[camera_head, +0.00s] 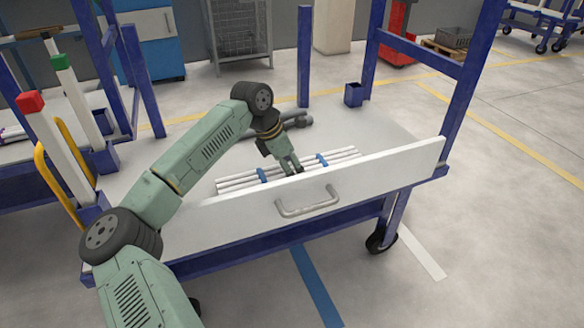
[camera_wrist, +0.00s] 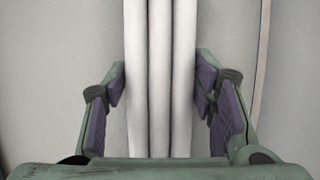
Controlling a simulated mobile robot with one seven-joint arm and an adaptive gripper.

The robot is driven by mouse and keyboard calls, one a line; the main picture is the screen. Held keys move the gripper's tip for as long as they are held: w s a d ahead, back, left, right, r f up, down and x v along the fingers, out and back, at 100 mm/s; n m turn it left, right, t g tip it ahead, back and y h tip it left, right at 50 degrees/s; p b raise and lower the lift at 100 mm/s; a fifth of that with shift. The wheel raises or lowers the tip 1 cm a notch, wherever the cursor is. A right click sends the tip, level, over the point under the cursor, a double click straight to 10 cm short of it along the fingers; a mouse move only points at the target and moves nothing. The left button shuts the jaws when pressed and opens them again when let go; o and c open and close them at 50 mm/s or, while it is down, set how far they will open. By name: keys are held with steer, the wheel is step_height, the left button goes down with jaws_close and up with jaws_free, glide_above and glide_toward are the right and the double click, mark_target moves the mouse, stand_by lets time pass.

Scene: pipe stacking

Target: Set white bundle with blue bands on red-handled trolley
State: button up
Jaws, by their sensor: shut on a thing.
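The white bundle with blue bands (camera_head: 240,182) lies lengthwise behind the pale front board of a blue-framed trolley (camera_head: 350,125). Its blue bands show on either side of my gripper. I cannot tell whether it rests on the deck or is slightly raised. My gripper (camera_head: 296,170) reaches down onto the middle of the bundle; the board hides part of the bundle. In the wrist view, the white pipes (camera_wrist: 160,80) run between my two fingers, which are shut on them. A red-capped white post (camera_head: 45,130) stands at the left, on or beside another blue-framed trolley (camera_head: 20,150).
The front board (camera_head: 380,165) with a grey handle (camera_head: 308,203) rises close in front of my gripper. Dark pipe fittings (camera_head: 298,118) lie behind it on the deck. Blue uprights stand at the deck's corners. A green-capped post (camera_head: 75,95) stands at left.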

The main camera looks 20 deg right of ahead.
steer(key=o, duration=1.4)
steer(key=shift+o, duration=0.2)
steer(key=p+v, duration=0.2)
steer(key=v, duration=1)
steer(key=shift+r, duration=0.1)
